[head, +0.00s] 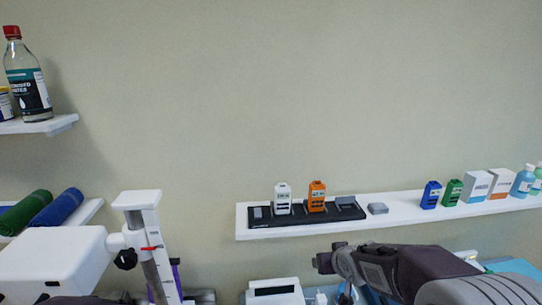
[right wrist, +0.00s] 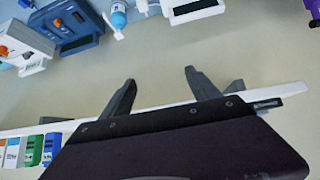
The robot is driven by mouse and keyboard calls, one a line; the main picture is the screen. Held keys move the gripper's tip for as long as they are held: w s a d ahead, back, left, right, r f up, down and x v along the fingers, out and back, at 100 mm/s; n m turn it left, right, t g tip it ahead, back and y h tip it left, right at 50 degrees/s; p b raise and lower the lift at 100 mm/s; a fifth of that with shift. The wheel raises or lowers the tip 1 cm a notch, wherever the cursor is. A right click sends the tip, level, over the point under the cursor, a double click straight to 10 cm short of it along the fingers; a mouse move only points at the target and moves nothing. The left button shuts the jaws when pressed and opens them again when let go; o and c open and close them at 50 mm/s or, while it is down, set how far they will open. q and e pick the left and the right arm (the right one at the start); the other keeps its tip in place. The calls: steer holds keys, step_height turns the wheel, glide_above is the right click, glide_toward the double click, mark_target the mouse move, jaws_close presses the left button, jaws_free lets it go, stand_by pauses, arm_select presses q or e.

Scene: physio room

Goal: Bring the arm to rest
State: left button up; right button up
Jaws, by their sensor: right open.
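My right arm (head: 400,270) reaches in from the lower right of the head view, below and in front of a long white wall shelf (head: 430,211). My right gripper (right wrist: 160,84) shows in the right wrist view with its two dark fingers spread apart and nothing between them. Its fingertips are not clear in the head view. My left gripper is not in view.
A black tray (head: 262,222) on the shelf holds a white device (head: 282,198) and an orange device (head: 316,196). Blue (head: 431,195) and green (head: 452,193) devices, boxes and bottles stand further right. A white height post (head: 138,200) stands left. The wall above is bare.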

steer(key=s+a+f+g, duration=0.1)
steer(key=s+f+g, duration=0.3)
steer(key=s, duration=0.5)
steer(key=s+a+f+g, duration=0.1)
steer(key=s+f+g, duration=0.1)
steer(key=s+f, duration=0.5)
steer(key=s+f+b, duration=0.2)
steer(key=f+b, duration=0.6)
steer(key=s+a+f+g+b, duration=0.1)
steer(key=s+f+b, duration=0.1)
steer(key=f+b, duration=0.7)
steer(key=shift+s+f+y, duration=0.2)
steer(key=shift+s+y, duration=0.15)
steer(key=shift+y, duration=0.05)
